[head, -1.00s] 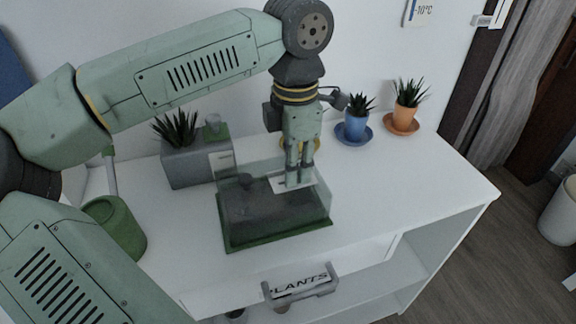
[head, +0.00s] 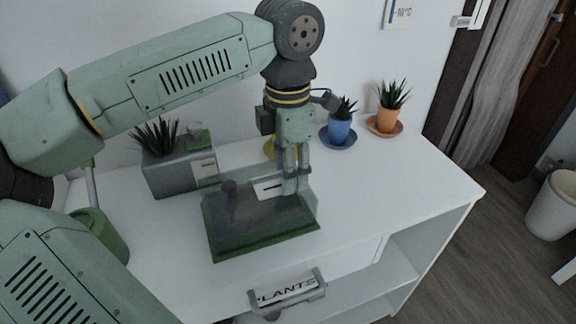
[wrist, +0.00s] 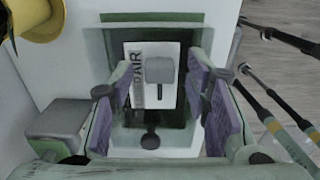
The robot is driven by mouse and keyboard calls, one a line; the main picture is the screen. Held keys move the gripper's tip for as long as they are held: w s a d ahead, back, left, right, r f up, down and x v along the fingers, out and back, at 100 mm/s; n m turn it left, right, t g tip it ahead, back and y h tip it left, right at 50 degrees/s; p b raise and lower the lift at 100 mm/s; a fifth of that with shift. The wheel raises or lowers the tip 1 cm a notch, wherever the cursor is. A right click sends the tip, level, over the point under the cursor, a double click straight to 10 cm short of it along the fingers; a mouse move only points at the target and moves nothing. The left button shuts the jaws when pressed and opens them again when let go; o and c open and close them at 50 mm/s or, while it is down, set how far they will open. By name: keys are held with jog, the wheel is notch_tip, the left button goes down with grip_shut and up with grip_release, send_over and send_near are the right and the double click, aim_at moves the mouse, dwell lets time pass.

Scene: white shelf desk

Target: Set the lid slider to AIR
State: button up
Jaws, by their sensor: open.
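The planter case (head: 262,247) has clear walls, a green base and a clear lid, and stands on the white desk. A white label (head: 268,188) shows on its lid. In the wrist view the label (wrist: 133,62) reads AIR near its upper part; the lettering below is hard to read. A grey slider knob (wrist: 160,70) lies over the label, just right of the word AIR. My gripper (head: 295,184) points down over the lid's right part. In the wrist view my gripper (wrist: 160,108) is open, its purple-padded fingers on either side of the knob's line. Contact cannot be told.
A grey planter (head: 178,178) stands behind the case, and a green watering can (head: 100,235) at left. Blue (head: 340,131) and orange (head: 387,120) potted plants stand at back right. A dark round knob (head: 230,187) shows at the case's left. The desk's right side is clear.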

notch_tip(320, 180, up, 12)
dwell(0.5)
